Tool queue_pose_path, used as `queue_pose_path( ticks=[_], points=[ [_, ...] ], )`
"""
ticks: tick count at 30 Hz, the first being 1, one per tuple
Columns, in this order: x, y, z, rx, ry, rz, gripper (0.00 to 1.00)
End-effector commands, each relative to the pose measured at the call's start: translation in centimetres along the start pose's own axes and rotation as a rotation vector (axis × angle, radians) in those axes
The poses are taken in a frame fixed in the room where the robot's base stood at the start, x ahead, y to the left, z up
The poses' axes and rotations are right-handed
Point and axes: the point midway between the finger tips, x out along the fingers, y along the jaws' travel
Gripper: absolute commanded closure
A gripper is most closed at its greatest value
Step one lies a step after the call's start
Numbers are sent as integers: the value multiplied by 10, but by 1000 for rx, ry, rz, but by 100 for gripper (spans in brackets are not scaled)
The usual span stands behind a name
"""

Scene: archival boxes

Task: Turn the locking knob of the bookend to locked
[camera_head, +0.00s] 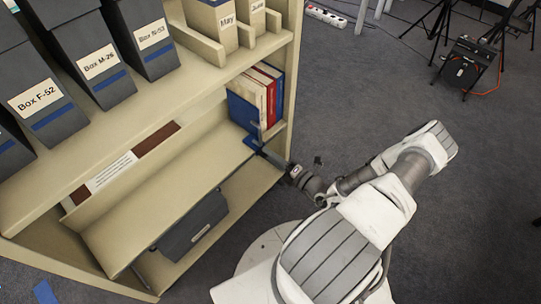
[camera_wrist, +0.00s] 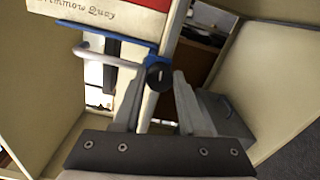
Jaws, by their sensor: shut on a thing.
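The blue bookend (camera_head: 243,113) stands upright on the middle shelf at its right end, against a few books. In the wrist view its blue edge (camera_wrist: 105,33) runs across the top, below a book with a red cover. The black round locking knob (camera_wrist: 159,73) shows at the right end of that edge. My gripper (camera_head: 262,152) reaches in from the right to the bookend's lower part. In the wrist view the fingertips of my gripper (camera_wrist: 156,82) are on either side of the knob, shut on it. Whether the knob is at locked cannot be read.
The books (camera_head: 269,88) stand close behind the bookend, near the side panel. The shelf above holds several dark grey boxes (camera_head: 92,62). The middle shelf (camera_head: 165,187) is mostly bare left of the bookend. A dark box (camera_head: 192,228) lies on the shelf below.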

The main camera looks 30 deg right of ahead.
Motion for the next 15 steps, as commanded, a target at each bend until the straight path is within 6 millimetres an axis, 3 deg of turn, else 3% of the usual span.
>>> queue_pose_path(
  ticks=[15],
  points=[
    [0, -1, 0, 191, 0, -2, 100]
  ],
)
